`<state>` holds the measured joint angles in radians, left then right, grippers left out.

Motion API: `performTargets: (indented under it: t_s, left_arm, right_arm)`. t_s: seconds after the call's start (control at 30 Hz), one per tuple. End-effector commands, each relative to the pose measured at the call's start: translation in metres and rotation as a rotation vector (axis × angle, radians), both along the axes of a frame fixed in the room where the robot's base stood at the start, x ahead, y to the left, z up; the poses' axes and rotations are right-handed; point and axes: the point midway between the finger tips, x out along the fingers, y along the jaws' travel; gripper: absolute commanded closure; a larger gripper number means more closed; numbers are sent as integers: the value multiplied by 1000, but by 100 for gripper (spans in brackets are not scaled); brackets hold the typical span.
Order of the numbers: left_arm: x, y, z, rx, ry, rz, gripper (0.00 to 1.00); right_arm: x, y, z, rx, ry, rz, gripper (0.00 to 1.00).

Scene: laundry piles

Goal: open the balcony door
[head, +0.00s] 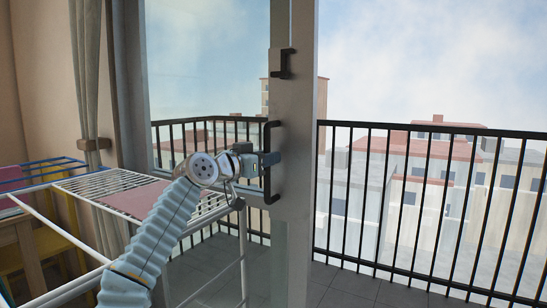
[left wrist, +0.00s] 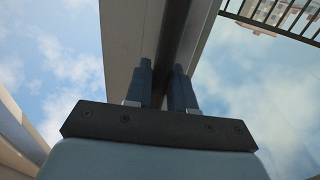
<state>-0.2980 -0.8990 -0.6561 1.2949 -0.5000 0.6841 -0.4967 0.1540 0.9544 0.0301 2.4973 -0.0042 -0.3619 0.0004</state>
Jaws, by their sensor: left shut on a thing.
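The balcony door (head: 295,120) is a glass door with a pale grey upright frame. Its black bar handle (head: 268,190) stands upright on the frame, with a small black latch (head: 281,64) above it. My left gripper (head: 268,160) is shut on the handle at about mid-height. In the left wrist view, the two dark fingers (left wrist: 162,85) stand on either side of the dark handle bar (left wrist: 173,45). The glass (head: 205,70) left of the frame looks tinted; the view to its right is brighter and looks unglazed. My right gripper is not in view.
A white drying rack (head: 115,183) with a pink cloth (head: 135,200) stands at the left, close under my left arm. A curtain (head: 88,70) hangs behind it. A black railing (head: 430,190) bounds the grey-tiled balcony floor (head: 345,290); buildings lie beyond.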

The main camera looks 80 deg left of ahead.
Motion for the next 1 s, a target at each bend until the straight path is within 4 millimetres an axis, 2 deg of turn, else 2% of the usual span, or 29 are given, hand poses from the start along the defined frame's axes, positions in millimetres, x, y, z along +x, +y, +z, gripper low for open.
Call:
performTargets:
  t_s: [0.17, 0.2, 0.3, 0.67, 0.77, 1.0]
  left_arm:
    - [0, 0, 2, 5, -4, 2, 100]
    - [0, 0, 3, 5, -4, 2, 75]
    - [0, 0, 2, 4, -3, 2, 59]
    - [-3, -3, 1, 2, -2, 2, 59]
    - [-15, -11, -1, 2, -2, 2, 59]
    - [-61, -47, -1, 4, -3, 5, 59]
  right_arm:
    - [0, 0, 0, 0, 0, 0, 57]
    - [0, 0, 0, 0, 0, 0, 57]
    - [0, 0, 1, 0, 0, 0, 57]
    - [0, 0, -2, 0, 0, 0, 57]
    - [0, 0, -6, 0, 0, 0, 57]
    - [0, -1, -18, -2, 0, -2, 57]
